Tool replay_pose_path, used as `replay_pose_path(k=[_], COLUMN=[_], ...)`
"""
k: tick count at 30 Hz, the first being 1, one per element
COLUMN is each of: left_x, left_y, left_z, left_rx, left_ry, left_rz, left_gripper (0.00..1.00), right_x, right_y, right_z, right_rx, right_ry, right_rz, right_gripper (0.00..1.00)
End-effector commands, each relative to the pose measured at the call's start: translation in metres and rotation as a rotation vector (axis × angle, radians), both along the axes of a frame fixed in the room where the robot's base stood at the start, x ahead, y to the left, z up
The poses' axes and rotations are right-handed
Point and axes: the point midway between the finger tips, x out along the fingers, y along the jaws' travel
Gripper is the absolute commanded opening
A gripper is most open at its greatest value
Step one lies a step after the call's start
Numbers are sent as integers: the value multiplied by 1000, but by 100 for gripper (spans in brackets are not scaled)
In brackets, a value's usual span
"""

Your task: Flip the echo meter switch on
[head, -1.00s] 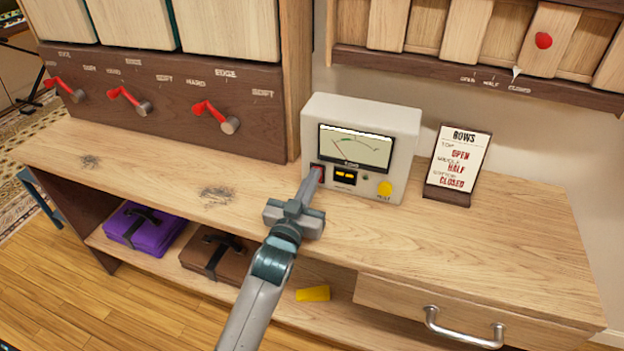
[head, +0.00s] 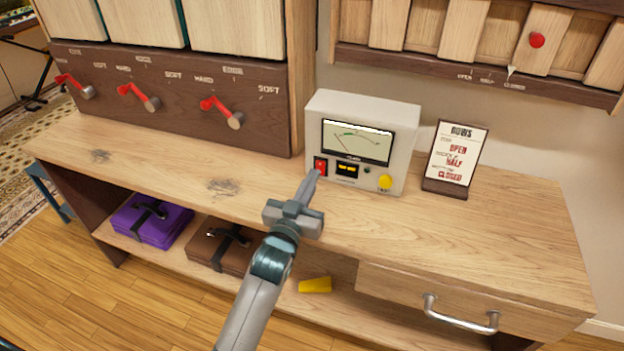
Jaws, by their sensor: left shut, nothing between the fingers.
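The echo meter (head: 361,115) is a white box with a needle dial, standing on the wooden bench. My left gripper (head: 310,178) is shut and empty. Its tips are just in front of and below the switch, and I cannot tell whether they touch it. My right gripper is not in view.
A sign (head: 457,158) stands on the bench right of the meter. Red levers (head: 222,113) line a dark panel at left. A drawer handle (head: 461,316) sticks out at front right. Purple (head: 150,222) and brown (head: 220,248) cases lie on the shelf below.

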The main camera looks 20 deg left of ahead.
Motion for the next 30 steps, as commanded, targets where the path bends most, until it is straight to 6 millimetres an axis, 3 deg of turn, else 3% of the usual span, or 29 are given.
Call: replay_pose_path(k=[11,24,30], left_x=[-25,-83,-97], left_y=[1,3,4], left_z=[4,11,13], left_rx=[-1,-1,-1], left_ry=[-2,-1,-1], left_rz=[-1,-2,-1], left_gripper=[0,0,0], right_x=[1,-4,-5], right_y=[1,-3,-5], right_z=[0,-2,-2], right_rx=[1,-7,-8], right_ry=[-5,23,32], right_rz=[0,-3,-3], right_gripper=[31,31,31])
